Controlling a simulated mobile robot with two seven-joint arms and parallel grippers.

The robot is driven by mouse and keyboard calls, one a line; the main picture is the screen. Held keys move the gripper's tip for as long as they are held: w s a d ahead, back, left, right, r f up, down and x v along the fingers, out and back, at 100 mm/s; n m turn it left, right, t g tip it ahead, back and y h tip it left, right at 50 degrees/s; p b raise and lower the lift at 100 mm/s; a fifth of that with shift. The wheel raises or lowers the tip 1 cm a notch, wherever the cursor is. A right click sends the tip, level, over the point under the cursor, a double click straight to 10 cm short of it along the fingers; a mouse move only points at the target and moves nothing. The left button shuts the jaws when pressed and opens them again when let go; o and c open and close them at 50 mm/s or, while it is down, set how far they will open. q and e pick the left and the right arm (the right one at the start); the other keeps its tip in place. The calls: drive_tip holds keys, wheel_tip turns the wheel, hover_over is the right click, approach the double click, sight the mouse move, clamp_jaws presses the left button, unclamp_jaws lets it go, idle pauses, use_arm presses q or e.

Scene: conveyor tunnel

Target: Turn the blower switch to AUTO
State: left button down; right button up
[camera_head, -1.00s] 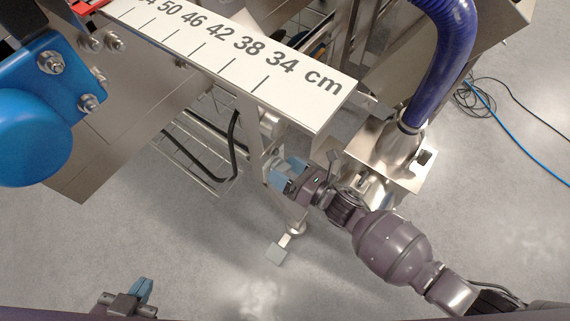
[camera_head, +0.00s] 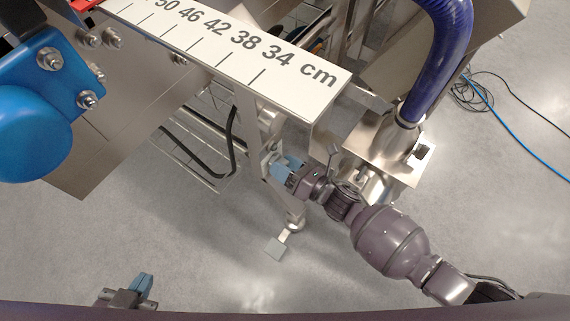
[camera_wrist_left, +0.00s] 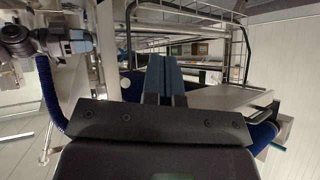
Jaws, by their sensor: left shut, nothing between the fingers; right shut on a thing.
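My right gripper (camera_head: 285,166) reaches in from the lower right in the head view, its blue fingers against the steel post under the conveyor's end. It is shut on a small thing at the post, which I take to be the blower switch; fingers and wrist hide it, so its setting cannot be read. The right gripper also shows at the upper left of the left wrist view (camera_wrist_left: 78,42), beside a pale post. My left gripper (camera_head: 143,287) is low at the left in the head view, away from the machine. Its blue fingers (camera_wrist_left: 163,72) are shut and empty.
A steel box with a blue hose (camera_head: 438,60) stands right of the post, close to my right wrist. A ruler plate (camera_head: 310,95) overhangs above the right gripper. A blue motor (camera_head: 35,135) is at the left. Cables (camera_head: 500,115) lie on the floor at right.

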drive_tip(key=m, duration=0.2)
drive_tip(key=shift+r+m, duration=0.1)
drive_tip(key=shift+m, duration=0.2)
drive_tip(key=m+p, duration=0.1)
drive_tip(key=m, duration=0.2)
drive_tip(key=shift+m, duration=0.3)
drive_tip(key=m, duration=0.2)
drive_tip(key=shift+m, duration=0.4)
use_arm(q)
drive_tip(key=shift+s+a, duration=0.2)
drive_tip(key=shift+s, duration=0.15)
use_arm(e)
drive_tip(key=shift+m, duration=0.6)
use_arm(q)
drive_tip(key=shift+n, duration=0.3)
use_arm(e)
drive_tip(key=o, duration=0.9)
use_arm(q)
drive_tip(key=shift+r, duration=0.1)
